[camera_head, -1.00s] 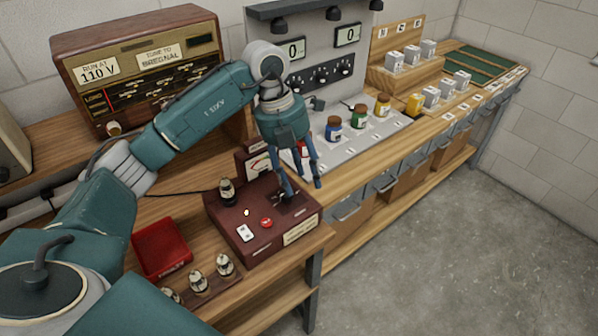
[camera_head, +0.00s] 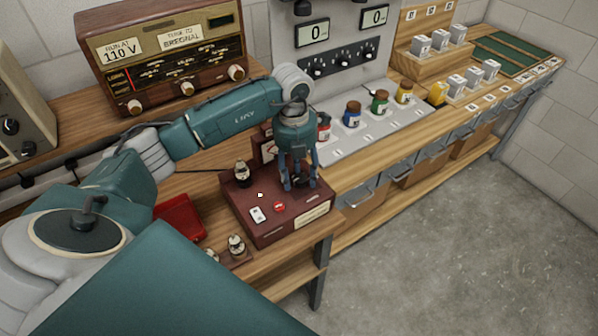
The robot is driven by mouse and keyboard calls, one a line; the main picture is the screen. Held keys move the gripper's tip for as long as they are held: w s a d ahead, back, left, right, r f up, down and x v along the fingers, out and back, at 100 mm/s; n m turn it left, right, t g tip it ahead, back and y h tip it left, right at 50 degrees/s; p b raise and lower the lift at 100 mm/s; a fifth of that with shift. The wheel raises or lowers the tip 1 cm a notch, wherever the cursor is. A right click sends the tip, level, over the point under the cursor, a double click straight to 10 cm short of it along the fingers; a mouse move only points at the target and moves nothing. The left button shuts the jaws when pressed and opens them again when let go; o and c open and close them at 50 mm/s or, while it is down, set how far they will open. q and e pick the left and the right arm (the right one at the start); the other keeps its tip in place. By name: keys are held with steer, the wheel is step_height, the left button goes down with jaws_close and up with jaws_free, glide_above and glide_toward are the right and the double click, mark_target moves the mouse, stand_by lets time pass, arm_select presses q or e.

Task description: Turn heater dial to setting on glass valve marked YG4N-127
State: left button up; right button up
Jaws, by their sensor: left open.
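The maroon valve tester (camera_head: 245,214) stands on the wooden bench, with a cream label on its front. A glass valve (camera_head: 241,172) sits upright on its back left corner. My left gripper (camera_head: 301,186) is open and points down at the right part of the tester's top. Its fingers are around or just above a dark knob, which may be the heater dial; they hide most of it, and I cannot tell whether they touch it. Another glass valve (camera_head: 236,245) stands in front of the tester. No valve marking is readable. My right gripper is not in view.
A red tray (camera_head: 180,217) lies left of the tester, partly hidden by my arm. A wooden radio (camera_head: 165,55) stands behind. Several coloured jars and a panel with dials (camera_head: 340,60) are at the back right. Open floor (camera_head: 450,230) lies to the right.

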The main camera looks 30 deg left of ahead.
arm_select(q)
steer(key=shift+f, duration=0.1)
steer(key=shift+w, duration=0.1)
steer(key=c, duration=1.1)
steer(key=shift+c, duration=0.2)
